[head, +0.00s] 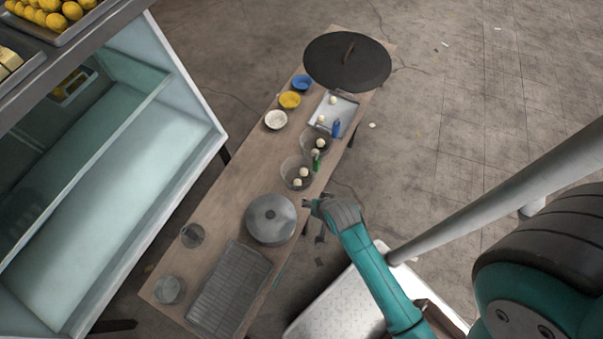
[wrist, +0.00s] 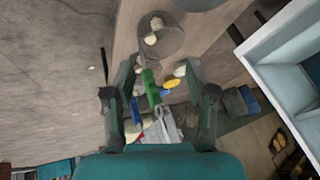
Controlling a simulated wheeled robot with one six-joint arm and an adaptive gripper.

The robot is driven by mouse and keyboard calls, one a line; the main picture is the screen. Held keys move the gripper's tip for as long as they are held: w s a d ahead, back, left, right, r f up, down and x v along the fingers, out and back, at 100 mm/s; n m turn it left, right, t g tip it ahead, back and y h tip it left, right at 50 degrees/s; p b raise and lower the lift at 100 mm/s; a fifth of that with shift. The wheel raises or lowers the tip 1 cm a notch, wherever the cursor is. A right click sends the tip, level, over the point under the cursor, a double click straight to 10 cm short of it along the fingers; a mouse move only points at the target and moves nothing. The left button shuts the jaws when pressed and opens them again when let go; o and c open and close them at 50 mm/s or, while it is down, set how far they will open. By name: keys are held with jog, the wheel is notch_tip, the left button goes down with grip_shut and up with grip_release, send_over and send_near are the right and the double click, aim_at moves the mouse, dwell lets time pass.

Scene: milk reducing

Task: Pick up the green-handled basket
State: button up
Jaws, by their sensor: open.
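The green-handled basket (head: 288,177) is a round wire basket with white balls in it, on the table. Its green handle (head: 316,161) points up and right. In the wrist view the basket (wrist: 174,46) is at the top and its green handle (wrist: 149,86) shows between my fingers. I cannot tell how deep the handle lies between them. My gripper (head: 308,204) is open and empty, just below the basket in the head view. It also shows open in the wrist view (wrist: 160,75). A second basket (head: 305,143) with a blue handle (head: 336,128) stands just beyond.
The narrow wooden table (head: 215,223) also holds a round metal lid (head: 270,219), a wire rack (head: 229,289), a metal tray (head: 345,108), small bowls and a large dark disc (head: 347,62). A glass-fronted cabinet (head: 150,150) stands close on the left.

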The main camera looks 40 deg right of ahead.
aim_at(316, 161)
jog(key=w+d+r+m+g, duration=0.2)
jog(key=w+d, duration=0.2)
jog(key=w+d+r+m+g+y, duration=0.1)
jog(key=w+d+m+g, duration=0.1)
jog(key=w+d, duration=0.2)
jog(key=w+d+r+m+g, duration=0.2)
jog(key=w+d, duration=0.2)
jog(key=shift+w+d+r+m+y, duration=0.25)
jog(key=shift+d+r+m+y, duration=0.05)
jog(key=shift+d+r+m, duration=0.1)
notch_tip(316, 161, down, 11)
jog(key=shift+r, duration=0.15)
grip_shut()
